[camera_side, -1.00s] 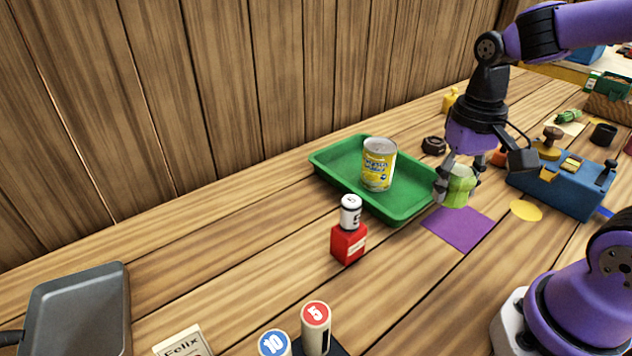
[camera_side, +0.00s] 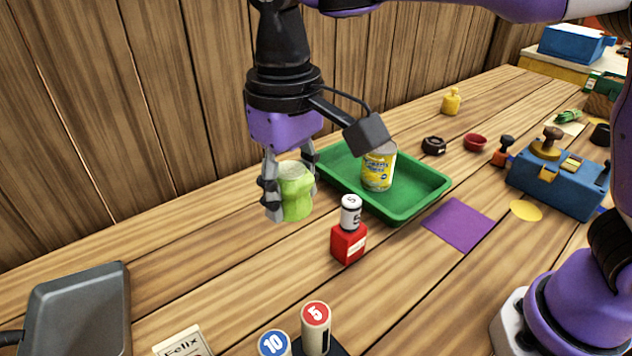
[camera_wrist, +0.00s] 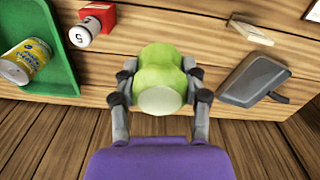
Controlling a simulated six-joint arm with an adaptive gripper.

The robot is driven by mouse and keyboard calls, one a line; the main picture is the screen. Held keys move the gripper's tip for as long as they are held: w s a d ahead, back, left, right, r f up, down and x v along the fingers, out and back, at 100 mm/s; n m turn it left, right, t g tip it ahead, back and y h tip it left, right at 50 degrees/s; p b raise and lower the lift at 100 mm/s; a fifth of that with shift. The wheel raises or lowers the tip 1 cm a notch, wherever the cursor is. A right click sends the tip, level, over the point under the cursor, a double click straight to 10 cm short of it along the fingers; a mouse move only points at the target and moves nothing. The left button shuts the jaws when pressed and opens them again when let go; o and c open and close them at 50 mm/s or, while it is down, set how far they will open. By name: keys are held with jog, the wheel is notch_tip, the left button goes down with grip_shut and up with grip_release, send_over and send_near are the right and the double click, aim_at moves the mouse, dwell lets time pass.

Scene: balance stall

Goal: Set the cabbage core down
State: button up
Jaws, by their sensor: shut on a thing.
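The cabbage core (camera_side: 296,192) is a light green, lobed lump with a pale cut end. My gripper (camera_side: 288,195) is shut on it and holds it above the table, left of the green tray. In the wrist view the cabbage core (camera_wrist: 161,78) sits between both fingers of my gripper (camera_wrist: 160,92), its pale end facing the camera. The gap to the table below cannot be told exactly.
The green tray (camera_side: 425,182) holds a yellow can (camera_side: 378,168). A red block with a white weight (camera_side: 349,235) stands in front of the tray. A purple square (camera_side: 458,224) lies bare at right. A grey pan (camera_side: 75,310) is at front left. Bare planks lie between pan and tray.

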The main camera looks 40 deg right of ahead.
jog(key=s+a+f+n, duration=0.2)
jog(key=s+a, duration=0.2)
jog(key=a, duration=0.6)
send_over(247, 280)
notch_tip(247, 280, down, 11)
jog(key=shift+f, duration=2.1)
jog(key=shift+f, duration=0.15)
jog(key=o, duration=1.2)
jog(key=shift+c, duration=0.2)
